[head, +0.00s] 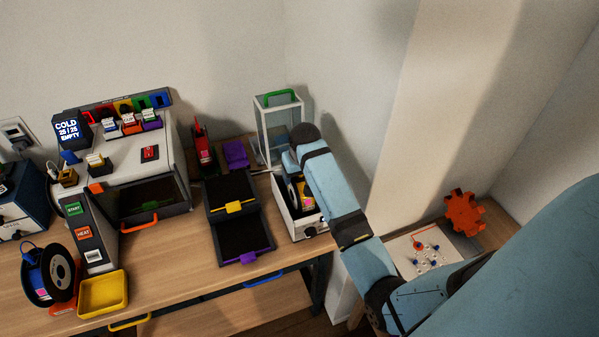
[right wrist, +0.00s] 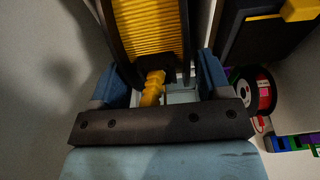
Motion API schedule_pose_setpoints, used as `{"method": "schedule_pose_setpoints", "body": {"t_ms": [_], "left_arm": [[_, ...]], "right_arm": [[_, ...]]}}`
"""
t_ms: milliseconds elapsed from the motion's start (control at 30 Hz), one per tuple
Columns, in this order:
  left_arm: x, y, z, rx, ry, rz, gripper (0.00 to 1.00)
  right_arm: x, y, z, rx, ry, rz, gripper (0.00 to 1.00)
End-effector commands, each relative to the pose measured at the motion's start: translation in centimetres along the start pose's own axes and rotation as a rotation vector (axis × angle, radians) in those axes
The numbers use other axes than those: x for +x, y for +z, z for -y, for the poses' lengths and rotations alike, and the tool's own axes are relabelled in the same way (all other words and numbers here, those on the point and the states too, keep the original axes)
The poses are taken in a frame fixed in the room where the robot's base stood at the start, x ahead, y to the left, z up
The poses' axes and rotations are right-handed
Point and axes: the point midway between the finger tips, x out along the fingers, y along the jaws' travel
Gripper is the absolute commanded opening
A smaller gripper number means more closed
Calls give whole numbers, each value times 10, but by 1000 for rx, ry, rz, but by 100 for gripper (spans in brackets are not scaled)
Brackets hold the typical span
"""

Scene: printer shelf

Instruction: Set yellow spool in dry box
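The yellow spool (right wrist: 148,28), with dark flanges, shows close up in the right wrist view, between my right gripper's (right wrist: 160,78) blue fingers. The fingers are wide apart, and a gap shows between the right finger and the flange. In the head view a dark spool with a yellow and pink label (head: 308,199) sits in the white dry box base (head: 305,230), partly behind my right arm. My right gripper is mostly hidden there by my arm. The clear dry box cover with green handle (head: 280,97) stands behind the base. My left gripper is not in view.
A black two-step stand (head: 240,220) is left of the dry box. A grey machine (head: 150,160) with an orange handle stands further left. A blue spool (head: 60,272) and yellow tray (head: 103,294) are at the front left. A red spool (right wrist: 264,92) shows right in the wrist view.

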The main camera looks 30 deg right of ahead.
Motion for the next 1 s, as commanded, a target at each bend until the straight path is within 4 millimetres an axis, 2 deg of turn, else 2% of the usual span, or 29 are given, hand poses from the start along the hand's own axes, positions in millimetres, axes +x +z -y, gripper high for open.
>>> {"method": "schedule_pose_setpoints", "body": {"t_ms": [367, 467, 567, 800, 1000], "left_arm": [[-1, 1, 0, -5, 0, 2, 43], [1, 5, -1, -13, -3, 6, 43], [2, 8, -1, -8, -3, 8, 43], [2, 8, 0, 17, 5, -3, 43], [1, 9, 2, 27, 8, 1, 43]], "right_arm": [[1, 1, 0, 0, 0, 2, 85], [-7, 0, 0, 0, 0, -1, 85], [-24, 0, 0, 0, 0, -2, 85], [-80, 0, 0, 0, 0, -4, 85], [-120, -1, 0, 0, 0, -3, 85]]}}
